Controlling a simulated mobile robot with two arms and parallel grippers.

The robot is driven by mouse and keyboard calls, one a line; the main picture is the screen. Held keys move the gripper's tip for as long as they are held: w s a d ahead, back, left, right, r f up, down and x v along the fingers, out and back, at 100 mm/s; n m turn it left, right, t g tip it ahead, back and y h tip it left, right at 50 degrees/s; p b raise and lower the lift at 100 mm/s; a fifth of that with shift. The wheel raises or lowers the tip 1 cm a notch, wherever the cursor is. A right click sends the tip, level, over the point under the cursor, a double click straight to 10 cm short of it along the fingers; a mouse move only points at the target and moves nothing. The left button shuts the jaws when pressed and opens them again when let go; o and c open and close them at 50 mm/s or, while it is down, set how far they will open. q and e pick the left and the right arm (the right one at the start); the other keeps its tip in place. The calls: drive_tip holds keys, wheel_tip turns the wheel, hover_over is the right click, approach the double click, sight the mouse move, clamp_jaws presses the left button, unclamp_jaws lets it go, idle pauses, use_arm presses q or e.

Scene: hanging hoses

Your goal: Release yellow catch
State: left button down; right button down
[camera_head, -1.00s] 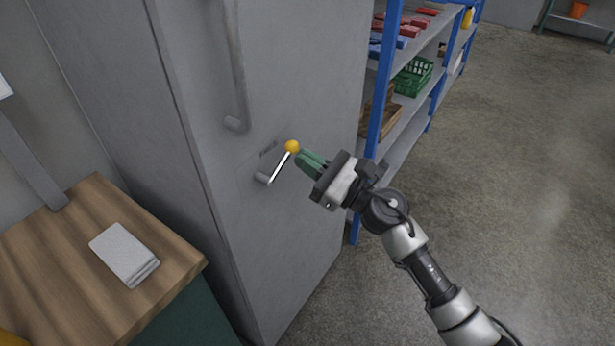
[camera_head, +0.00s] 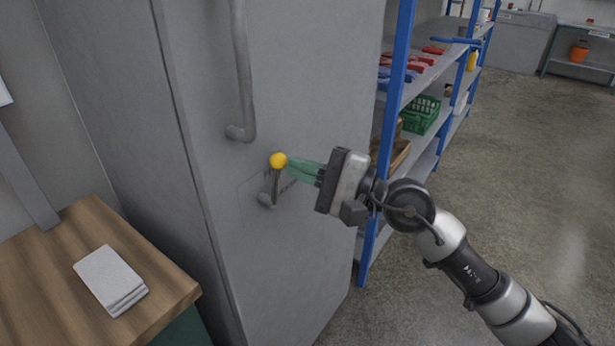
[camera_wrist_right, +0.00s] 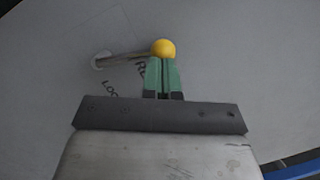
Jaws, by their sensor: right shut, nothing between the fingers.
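The yellow catch is a small lever with a yellow ball knob (camera_head: 278,160) on the grey cabinet door (camera_head: 310,80). Its metal arm runs from the knob down to a pivot (camera_head: 266,199). In the right wrist view the knob (camera_wrist_right: 163,48) sits right at the tips of my fingers, and the lever (camera_wrist_right: 125,57) runs left from it to its pivot. My right gripper (camera_head: 292,167) is shut with its green fingers together and nothing between them. The tips are against or very close to the knob's side; I cannot tell if they touch. My left gripper is not in view.
A long vertical grey handle (camera_head: 243,75) is above the catch. A wooden-topped bench (camera_head: 60,255) with a stack of grey cloths or pads (camera_head: 111,279) stands at left. Blue-posted shelving (camera_head: 385,150) stands right of the cabinet. Dark lettering (camera_wrist_right: 110,90) shows on the door.

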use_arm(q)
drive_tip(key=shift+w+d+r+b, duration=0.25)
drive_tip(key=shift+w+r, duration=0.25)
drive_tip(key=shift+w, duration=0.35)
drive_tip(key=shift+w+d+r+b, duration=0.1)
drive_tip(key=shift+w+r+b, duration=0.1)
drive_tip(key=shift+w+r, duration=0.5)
use_arm(e)
drive_tip(key=shift+s+a+r+n+g, duration=0.2)
drive_tip(key=shift+s+a+n+g, duration=0.2)
drive_tip(key=shift+n, duration=0.6)
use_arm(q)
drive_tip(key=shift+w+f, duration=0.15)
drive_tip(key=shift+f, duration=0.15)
